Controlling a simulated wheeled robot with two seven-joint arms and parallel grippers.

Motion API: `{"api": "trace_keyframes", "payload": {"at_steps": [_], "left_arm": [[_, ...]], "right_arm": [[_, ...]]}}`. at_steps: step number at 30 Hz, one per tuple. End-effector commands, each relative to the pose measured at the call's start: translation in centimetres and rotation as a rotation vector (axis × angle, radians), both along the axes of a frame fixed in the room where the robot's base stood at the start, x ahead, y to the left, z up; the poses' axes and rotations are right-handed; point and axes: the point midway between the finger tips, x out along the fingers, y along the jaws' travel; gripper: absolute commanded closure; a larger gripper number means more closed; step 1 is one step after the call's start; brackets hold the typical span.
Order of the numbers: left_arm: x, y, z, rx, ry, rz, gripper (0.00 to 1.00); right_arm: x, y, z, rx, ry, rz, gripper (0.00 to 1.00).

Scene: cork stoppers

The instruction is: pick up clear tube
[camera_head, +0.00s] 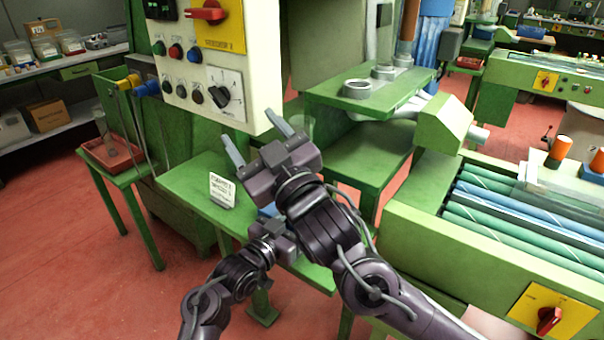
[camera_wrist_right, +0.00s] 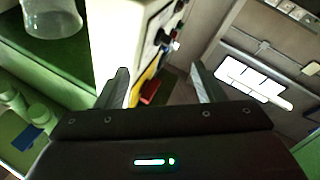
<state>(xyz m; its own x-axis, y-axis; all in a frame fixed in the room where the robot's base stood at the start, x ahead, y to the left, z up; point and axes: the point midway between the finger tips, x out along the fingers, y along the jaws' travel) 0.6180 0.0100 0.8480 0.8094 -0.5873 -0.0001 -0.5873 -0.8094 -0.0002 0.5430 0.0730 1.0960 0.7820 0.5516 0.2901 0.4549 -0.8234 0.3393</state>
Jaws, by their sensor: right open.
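A tall clear tube (camera_head: 386,38) stands upright on the green machine in the head view, beside a brown tube. A short clear cylinder (camera_head: 307,124) shows partly behind my right gripper. In the right wrist view a clear cylinder (camera_wrist_right: 53,14) rests on a green surface at the top left, cut by the frame edge; I cannot tell which one this is. My right gripper (camera_head: 256,136) is open and empty, its fingers pointing up and left in front of the control panel. It also shows in the right wrist view (camera_wrist_right: 160,72). My left gripper (camera_head: 286,243) is low, its fingers hidden behind my right arm.
The control panel (camera_head: 214,62) hangs close beyond my right gripper. A green shelf (camera_head: 335,97) carries a grey ring (camera_head: 356,88). A white sign (camera_head: 222,190) stands on a lower green table (camera_head: 185,180). A roller conveyor (camera_head: 510,222) blocks the right side.

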Motion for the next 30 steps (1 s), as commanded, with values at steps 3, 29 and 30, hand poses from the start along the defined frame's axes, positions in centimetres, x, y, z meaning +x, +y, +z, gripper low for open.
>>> {"api": "trace_keyframes", "payload": {"at_steps": [3,29,30], "left_arm": [[0.0,0.0,0.0,0.001,0.001,0.001,0.83],[0.0,0.0,0.0,0.0,0.0,0.0,0.83],[0.0,0.0,0.0,0.001,0.001,0.0,0.83]], "right_arm": [[0.0,-2.5,-1.8,0.095,0.101,-0.133,0.38],[5.3,-7.6,-8.9,0.224,0.408,-0.398,0.38],[5.5,-7.6,-8.9,0.225,0.407,-0.397,0.38]]}}
